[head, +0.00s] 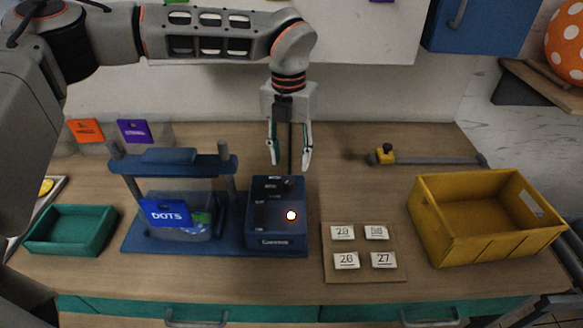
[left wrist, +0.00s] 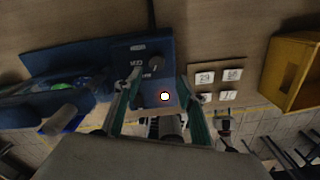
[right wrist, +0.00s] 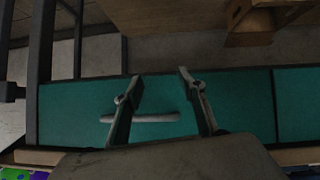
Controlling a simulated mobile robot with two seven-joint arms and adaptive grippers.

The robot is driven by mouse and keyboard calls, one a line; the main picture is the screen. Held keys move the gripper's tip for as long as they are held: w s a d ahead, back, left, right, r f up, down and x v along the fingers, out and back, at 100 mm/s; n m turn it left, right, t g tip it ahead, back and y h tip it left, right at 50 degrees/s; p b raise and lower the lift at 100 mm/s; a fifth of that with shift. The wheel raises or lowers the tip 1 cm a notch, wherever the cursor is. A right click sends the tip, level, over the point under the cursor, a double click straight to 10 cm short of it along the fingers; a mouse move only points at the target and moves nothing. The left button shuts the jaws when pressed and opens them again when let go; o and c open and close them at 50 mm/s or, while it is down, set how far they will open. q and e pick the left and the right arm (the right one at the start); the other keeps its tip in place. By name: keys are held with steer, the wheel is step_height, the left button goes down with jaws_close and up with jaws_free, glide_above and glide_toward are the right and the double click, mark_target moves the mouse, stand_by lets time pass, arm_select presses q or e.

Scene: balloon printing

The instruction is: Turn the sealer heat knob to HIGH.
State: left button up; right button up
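The blue sealer (head: 262,230) stands on the table with a glowing round light on its front right. Its small dark knob (head: 288,184) sits near the top of the control box, beside small labels; I cannot read its setting. The knob also shows in the left wrist view (left wrist: 157,68). My left gripper (head: 290,165) points down above the back of the control box, fingers apart on either side of the knob's line and holding nothing. It appears clear of the knob. My right gripper (right wrist: 160,78) is open and empty before a teal drawer front, outside the head view.
A blue DOTS card (head: 166,212) stands at the sealer's press. A teal tray (head: 70,247) is at the left. A board (head: 364,275) with numbered tags and a yellow crate (head: 490,245) lie to the right. A yellow-ended bar (head: 430,160) lies behind.

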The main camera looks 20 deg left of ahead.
mark_target(288, 180)
arm_select(q)
steer(key=shift+w+a, duration=0.25)
steer(key=shift+a, duration=0.1)
steer(key=shift+f, duration=0.35)
steer(key=shift+f+p, duration=0.65)
steer(key=shift+f, duration=2.65)
steer(key=c, duration=1.1)
